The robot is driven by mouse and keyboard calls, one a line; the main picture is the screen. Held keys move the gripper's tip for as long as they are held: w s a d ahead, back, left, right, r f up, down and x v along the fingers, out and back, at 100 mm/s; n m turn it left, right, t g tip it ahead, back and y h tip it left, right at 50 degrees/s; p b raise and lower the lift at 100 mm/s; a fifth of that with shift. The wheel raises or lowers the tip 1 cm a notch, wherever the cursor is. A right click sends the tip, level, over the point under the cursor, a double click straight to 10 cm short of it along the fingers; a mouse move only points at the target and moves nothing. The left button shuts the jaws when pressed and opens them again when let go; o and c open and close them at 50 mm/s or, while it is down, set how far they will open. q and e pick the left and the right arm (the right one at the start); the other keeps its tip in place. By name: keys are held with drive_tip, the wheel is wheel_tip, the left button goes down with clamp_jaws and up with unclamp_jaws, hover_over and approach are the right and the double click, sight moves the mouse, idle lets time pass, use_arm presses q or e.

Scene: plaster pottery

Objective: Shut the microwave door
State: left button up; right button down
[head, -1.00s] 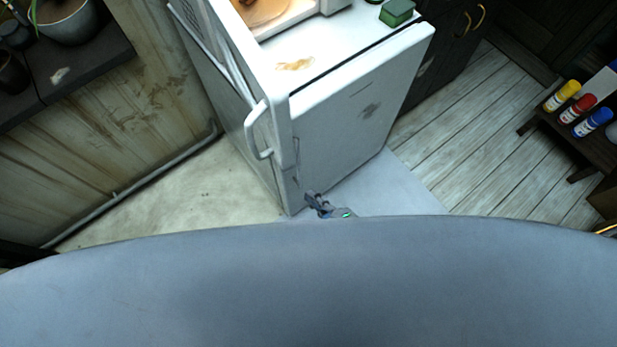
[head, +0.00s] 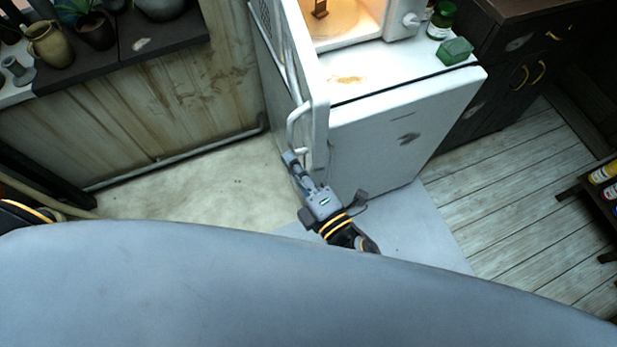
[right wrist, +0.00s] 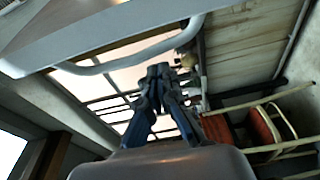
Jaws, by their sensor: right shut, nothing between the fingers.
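The microwave (head: 397,22) is white with a lit inside and a turntable (head: 335,22). Its door (head: 318,95) stands open, swung out toward me on the left, with a curved white handle (head: 292,128) on its outer face. My right gripper (head: 290,157) is shut and empty at the lower end of the handle, on the door's left side; I cannot tell whether it touches. In the right wrist view the shut fingers (right wrist: 160,72) point up just below the handle (right wrist: 130,60) and door (right wrist: 100,25). My left gripper is not visible.
The microwave stands on a white cabinet (head: 405,125) with a green box (head: 455,51) and a green jar (head: 441,20) on top. A shelf with pots (head: 50,44) is at left. Bottles (head: 604,172) stand at the right edge. Floor left of the door is clear.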

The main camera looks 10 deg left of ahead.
sight(312, 159)
drive_tip(key=shift+w+d+p, duration=0.25)
drive_tip(key=shift+w+d, duration=0.25)
drive_tip(key=shift+d, duration=0.35)
drive_tip(key=shift+w+d+p, duration=0.25)
drive_tip(key=shift+w+d, duration=0.25)
drive_tip(key=shift+d, duration=0.35)
